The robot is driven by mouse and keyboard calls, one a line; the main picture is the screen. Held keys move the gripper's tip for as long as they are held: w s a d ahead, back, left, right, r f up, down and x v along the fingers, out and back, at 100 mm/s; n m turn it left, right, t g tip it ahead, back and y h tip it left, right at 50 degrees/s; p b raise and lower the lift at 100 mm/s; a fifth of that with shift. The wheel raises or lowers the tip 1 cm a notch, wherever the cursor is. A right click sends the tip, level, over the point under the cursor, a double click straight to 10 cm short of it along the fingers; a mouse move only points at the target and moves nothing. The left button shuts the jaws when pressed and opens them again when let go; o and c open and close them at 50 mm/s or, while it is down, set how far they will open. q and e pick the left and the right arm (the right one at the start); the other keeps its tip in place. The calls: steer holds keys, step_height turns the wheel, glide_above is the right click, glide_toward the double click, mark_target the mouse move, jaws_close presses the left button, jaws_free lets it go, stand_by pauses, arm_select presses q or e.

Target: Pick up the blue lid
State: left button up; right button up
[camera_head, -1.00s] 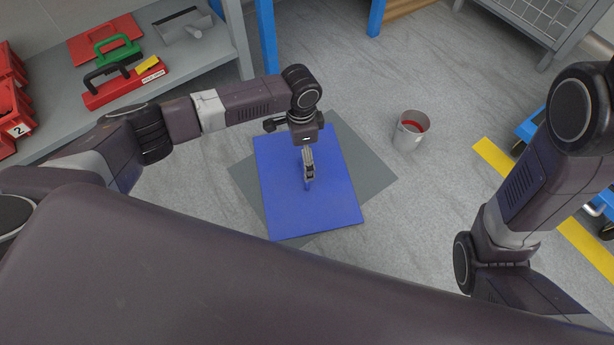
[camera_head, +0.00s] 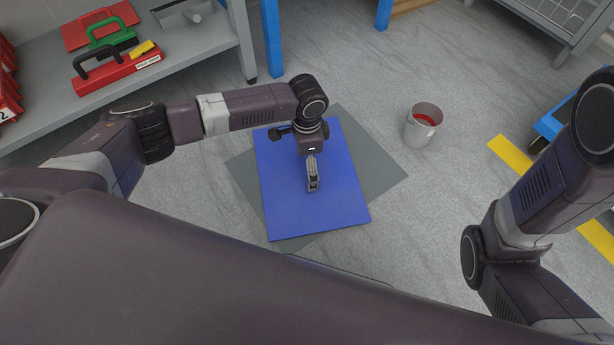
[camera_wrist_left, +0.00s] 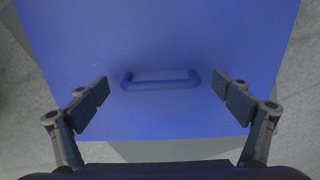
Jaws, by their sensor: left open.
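The blue lid (camera_head: 345,205) is a flat square panel lying on the floor area over a grey square (camera_head: 385,172). In the left wrist view, the blue lid (camera_wrist_left: 160,35) fills most of the picture, and its blue bar handle (camera_wrist_left: 160,86) stands near the middle. My left gripper (camera_head: 313,188) points down over the lid. In the left wrist view, my left gripper (camera_wrist_left: 160,92) is open, with one finger on each side of the handle's ends and gaps visible. The handle is hidden behind the gripper in the head view. My right gripper is out of view.
A metal bucket (camera_head: 423,126) with something red inside stands right of the lid. A blue post (camera_head: 271,40) stands behind.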

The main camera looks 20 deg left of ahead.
arm_select(q)
steer(key=shift+f, duration=0.15)
steer(key=c, duration=1.4)
steer(key=shift+c, duration=0.3)
